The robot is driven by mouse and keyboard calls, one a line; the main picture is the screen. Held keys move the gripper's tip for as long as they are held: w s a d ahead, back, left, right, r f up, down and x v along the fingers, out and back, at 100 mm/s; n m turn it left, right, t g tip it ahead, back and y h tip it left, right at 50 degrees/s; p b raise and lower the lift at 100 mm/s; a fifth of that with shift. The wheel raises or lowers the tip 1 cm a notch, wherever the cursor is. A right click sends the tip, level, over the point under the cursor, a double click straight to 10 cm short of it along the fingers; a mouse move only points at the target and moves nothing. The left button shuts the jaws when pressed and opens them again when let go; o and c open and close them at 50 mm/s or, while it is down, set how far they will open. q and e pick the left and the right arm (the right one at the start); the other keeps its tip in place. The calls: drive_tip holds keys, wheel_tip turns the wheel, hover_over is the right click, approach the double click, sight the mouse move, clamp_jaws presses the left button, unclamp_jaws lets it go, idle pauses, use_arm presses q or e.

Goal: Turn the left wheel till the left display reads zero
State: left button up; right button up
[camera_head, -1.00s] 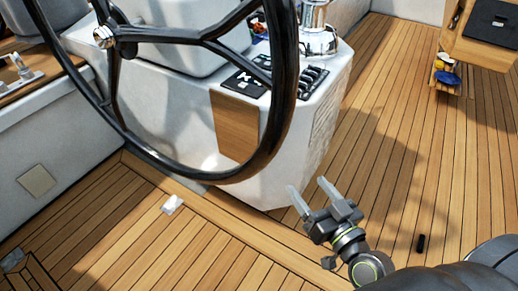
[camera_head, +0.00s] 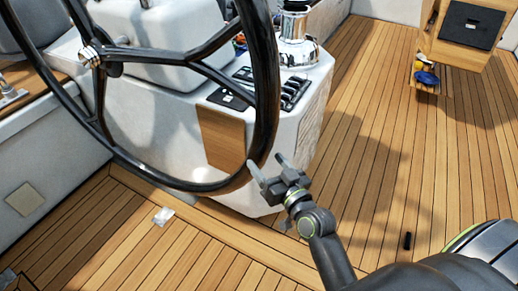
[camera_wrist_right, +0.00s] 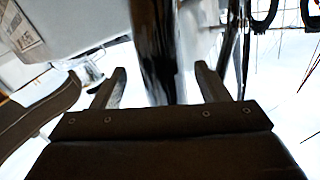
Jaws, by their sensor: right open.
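The large black steering wheel (camera_head: 268,95) fills the left and middle of the head view, with its silver hub (camera_head: 90,56) at upper left. My right gripper (camera_head: 268,164) is open at the lower right of the rim. In the right wrist view, the dark rim (camera_wrist_right: 153,45) shows between the two open fingers (camera_wrist_right: 160,85), near their tips. I cannot tell whether the fingers touch it. No display reading can be made out. My left gripper is out of view.
A white console (camera_head: 170,120) with a switch panel (camera_head: 292,92) and a chrome winch (camera_head: 297,40) stands behind the wheel. A white object (camera_head: 163,216) and a small black cylinder (camera_head: 407,240) lie on the planked deck (camera_head: 375,150). The deck at right is largely clear.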

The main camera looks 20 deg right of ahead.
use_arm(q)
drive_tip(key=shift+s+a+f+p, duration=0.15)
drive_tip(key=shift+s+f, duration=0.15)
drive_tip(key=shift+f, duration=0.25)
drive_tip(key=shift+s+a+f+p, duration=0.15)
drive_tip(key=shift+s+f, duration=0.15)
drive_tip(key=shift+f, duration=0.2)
use_arm(e)
drive_tip(key=shift+w+a, duration=0.15)
drive_tip(key=shift+w, duration=1.1)
drive_tip(key=shift+w+a, duration=0.15)
drive_tip(key=shift+w, duration=1.1)
drive_tip(key=c, duration=1.3)
